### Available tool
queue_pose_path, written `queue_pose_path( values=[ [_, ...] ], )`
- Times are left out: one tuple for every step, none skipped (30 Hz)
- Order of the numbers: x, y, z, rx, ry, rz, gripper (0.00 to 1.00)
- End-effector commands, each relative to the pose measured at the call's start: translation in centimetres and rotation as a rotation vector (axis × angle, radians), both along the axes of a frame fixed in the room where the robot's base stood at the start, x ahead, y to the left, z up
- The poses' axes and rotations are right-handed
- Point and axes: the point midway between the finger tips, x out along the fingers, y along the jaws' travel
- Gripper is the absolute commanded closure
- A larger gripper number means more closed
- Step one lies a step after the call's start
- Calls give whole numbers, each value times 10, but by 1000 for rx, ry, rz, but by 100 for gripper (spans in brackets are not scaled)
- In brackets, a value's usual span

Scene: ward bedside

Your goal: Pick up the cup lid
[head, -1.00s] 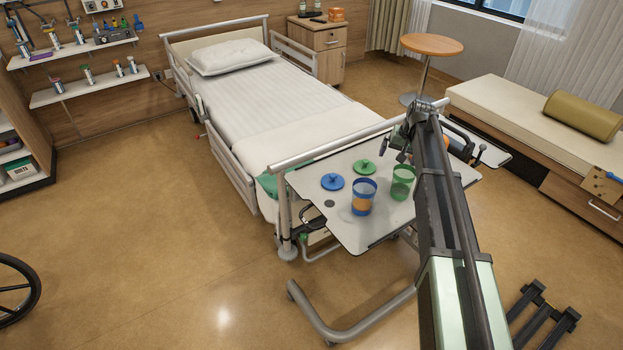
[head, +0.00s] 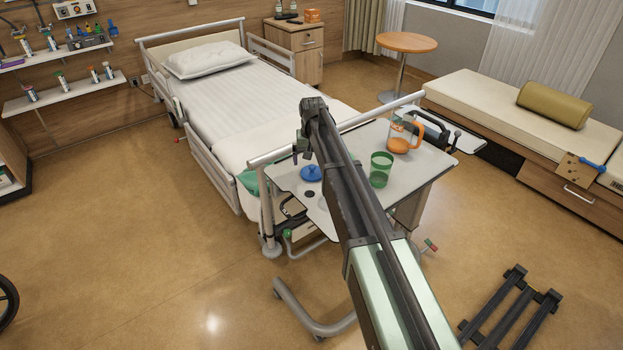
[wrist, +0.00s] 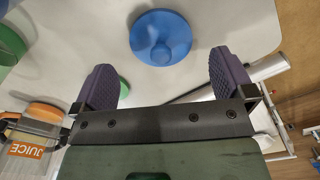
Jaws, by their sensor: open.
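The blue lid (head: 311,174), round with a knob on top, lies on the overbed table. It also shows at the top middle of the wrist view (wrist: 161,38), apart from the fingers and in line with the gap between them. My gripper (head: 302,152) is above and close to the blue lid in the head view. In the wrist view its two purple fingers (wrist: 163,72) are wide apart with nothing held. A small green piece (wrist: 124,88), probably the green lid, shows partly behind the left finger. The blue cup is hidden in the head view.
The overbed table (head: 427,164) also bears a green cup (head: 380,170) right of my arm and a jug of orange juice (head: 403,136) at its back right. The bed rail (head: 272,155) runs along the table's far side.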

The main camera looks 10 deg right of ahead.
Motion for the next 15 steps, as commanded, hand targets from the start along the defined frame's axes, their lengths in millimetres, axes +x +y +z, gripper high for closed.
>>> queue_pose_path(
  values=[
    [0, 0, -6, 0, 0, 0, 0],
    [0, 0, -11, 0, 0, 0, 0],
    [1, 0, -19, 0, 0, 0, 0],
    [1, -1, -25, 0, 0, 0, 0],
    [1, -1, -32, 0, 0, 0, 0],
    [1, -1, -41, 0, 0, 0, 0],
    [1, -1, -46, 0, 0, 0, 0],
    [1, -1, -51, 0, 0, 0, 0],
    [1, -1, -54, 0, 0, 0, 0],
    [1, -1, -54, 0, 0, 0, 0],
    [1, -1, -54, 0, 0, 0, 0],
    [1, -1, -52, 0, 0, 0, 0],
    [1, -1, -50, 0, 0, 0, 0],
    [1, -1, -50, 0, 0, 0, 0],
    [1, -1, -49, 0, 0, 0, 0]
  ],
)
